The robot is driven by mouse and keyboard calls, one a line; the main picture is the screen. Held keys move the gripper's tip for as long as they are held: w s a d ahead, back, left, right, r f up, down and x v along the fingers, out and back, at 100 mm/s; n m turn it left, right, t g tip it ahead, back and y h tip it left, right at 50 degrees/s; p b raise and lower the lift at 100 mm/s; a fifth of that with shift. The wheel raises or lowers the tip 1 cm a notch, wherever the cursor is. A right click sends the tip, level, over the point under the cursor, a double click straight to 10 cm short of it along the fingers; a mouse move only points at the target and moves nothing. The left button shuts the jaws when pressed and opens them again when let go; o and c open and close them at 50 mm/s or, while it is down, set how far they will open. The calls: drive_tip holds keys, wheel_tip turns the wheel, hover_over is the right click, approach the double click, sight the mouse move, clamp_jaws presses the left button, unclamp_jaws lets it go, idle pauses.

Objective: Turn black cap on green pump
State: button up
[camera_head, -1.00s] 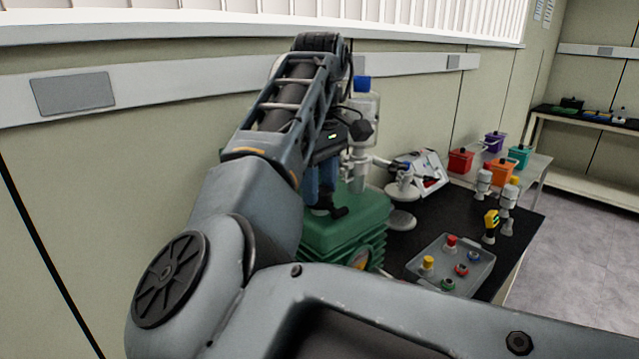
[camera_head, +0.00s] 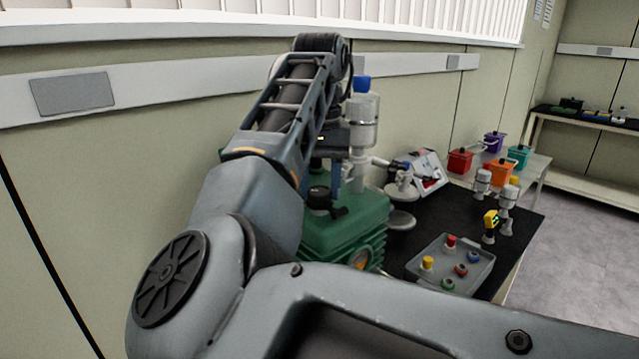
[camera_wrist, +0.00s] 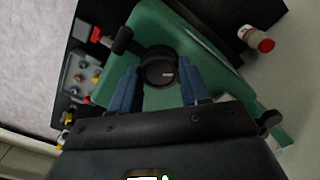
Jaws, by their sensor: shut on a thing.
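The green pump (camera_head: 345,228) stands on the black bench top, beside my arm in the head view. Its black cap (camera_head: 319,197) sits upright on top, and a dark handle-like part juts out beside it. In the wrist view the round cap (camera_wrist: 158,72) lies between the two blue fingers of my gripper (camera_wrist: 160,80), on the green pump body (camera_wrist: 220,70). My gripper is shut on the cap from its two sides. In the head view my arm hides part of the fingers and the pump's left side.
Small valves (camera_head: 490,225) stand farther right. Several coloured boxes (camera_head: 502,172) sit on a table beyond. The wall is close behind.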

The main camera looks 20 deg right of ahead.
drive_tip(key=m, duration=0.4)
drive_tip(key=shift+m, duration=0.3)
drive_tip(key=m, duration=0.3)
drive_tip(key=shift+m, duration=0.4)
drive_tip(key=m, duration=1.3)
drive_tip(key=shift+m, duration=0.3)
drive_tip(key=m, duration=0.8)
drive_tip(key=shift+m, duration=2.3)
